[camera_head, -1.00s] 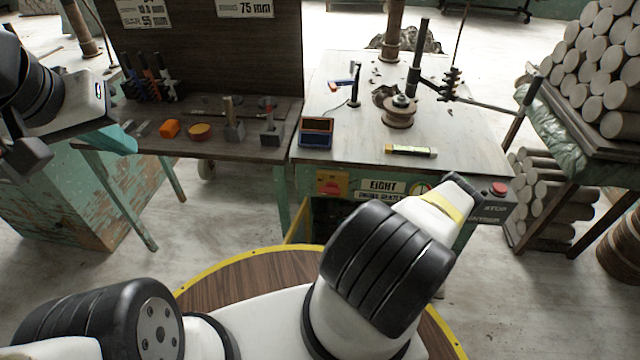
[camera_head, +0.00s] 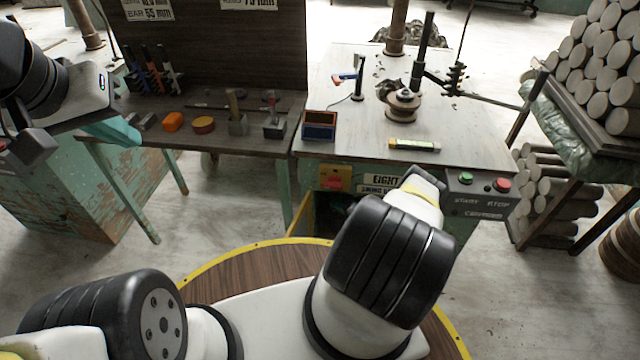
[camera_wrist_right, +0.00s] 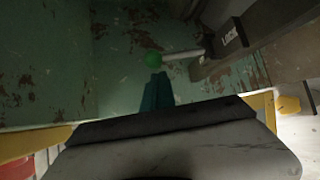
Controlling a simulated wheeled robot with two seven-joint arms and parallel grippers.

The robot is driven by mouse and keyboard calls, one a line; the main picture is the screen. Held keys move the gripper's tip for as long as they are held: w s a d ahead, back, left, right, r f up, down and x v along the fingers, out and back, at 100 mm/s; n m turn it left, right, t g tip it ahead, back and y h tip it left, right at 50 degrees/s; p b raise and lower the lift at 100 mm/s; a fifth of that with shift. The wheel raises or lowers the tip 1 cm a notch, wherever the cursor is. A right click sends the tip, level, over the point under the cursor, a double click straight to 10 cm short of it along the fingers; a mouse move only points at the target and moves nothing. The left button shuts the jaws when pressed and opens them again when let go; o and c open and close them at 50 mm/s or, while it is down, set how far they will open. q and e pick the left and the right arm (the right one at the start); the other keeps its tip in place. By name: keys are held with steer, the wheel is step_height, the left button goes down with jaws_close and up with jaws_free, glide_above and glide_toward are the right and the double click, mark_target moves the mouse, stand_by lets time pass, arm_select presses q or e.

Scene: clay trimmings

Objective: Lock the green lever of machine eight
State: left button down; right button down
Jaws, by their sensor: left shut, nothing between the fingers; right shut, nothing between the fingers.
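The green lever shows in the right wrist view as a green ball knob (camera_wrist_right: 153,59) on a pale rod that runs right to a dark bracket (camera_wrist_right: 228,40) marked LOCK. My right gripper (camera_wrist_right: 157,88) has teal fingers, shut and empty, just below the knob in the picture. I cannot tell whether they touch it. In the head view the lever and right gripper are hidden below the front of machine eight's table (camera_head: 460,140), behind my right arm. The EIGHT sign (camera_head: 386,180) is partly covered. My left gripper (camera_head: 122,132) is shut and empty at the left bench.
A control box (camera_head: 480,194) with green and red buttons sits right of my right wrist. A red switch on a yellow plate (camera_head: 334,178) is left of the sign. The left bench (camera_head: 270,148) holds blocks and tools. Stacked round bars (camera_head: 600,70) stand at the right.

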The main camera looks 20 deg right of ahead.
steer(key=shift+d+r, duration=0.1)
steer(key=shift+d, duration=0.3)
